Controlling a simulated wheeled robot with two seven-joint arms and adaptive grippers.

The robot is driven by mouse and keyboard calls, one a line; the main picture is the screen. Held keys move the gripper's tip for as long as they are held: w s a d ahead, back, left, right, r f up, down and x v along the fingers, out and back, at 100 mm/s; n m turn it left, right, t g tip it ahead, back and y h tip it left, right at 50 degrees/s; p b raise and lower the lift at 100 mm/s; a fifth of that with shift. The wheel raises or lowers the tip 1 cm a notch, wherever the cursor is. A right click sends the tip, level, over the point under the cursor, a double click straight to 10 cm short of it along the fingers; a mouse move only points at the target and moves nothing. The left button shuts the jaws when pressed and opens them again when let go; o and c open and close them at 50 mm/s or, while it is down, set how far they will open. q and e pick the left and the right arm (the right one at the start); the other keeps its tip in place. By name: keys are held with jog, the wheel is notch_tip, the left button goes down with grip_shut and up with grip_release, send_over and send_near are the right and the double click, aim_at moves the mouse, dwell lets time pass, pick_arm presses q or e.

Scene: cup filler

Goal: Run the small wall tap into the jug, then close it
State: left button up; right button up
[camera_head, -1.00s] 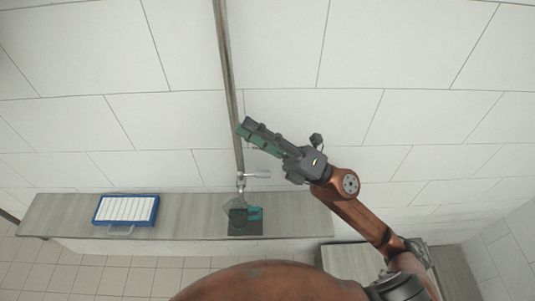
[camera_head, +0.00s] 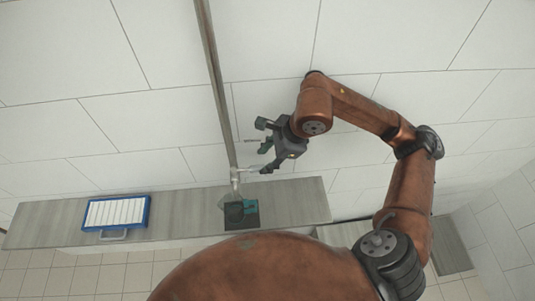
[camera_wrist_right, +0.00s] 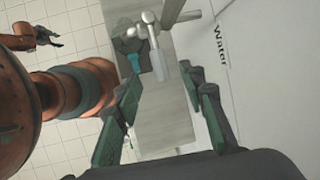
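The small tap (camera_head: 235,178) hangs at the bottom of a wall pipe, with a pale lever (camera_head: 248,169) pointing right. In the right wrist view, the tap's lever (camera_wrist_right: 157,58) lies ahead, between the lines of my fingers. A see-through jug (camera_head: 226,203) with a teal handle (camera_head: 249,206) stands below the tap on a dark square. I cannot make out any water. My right gripper (camera_head: 264,154) is open and empty, close to the lever's free end; contact cannot be told. My left gripper (camera_wrist_right: 50,37) shows small in the wrist view; its opening is unclear.
A grey shelf (camera_head: 180,212) runs along the wall. A blue-rimmed tray (camera_head: 115,212) with white slats sits left of the jug. The pipe (camera_head: 215,75) rises above the tap. A "Water" label (camera_wrist_right: 220,45) is on the wall.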

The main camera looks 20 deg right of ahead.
aim_at(257, 167)
jog(key=shift+p+x, duration=0.6)
jog(key=shift+x, duration=2.3)
grip_shut()
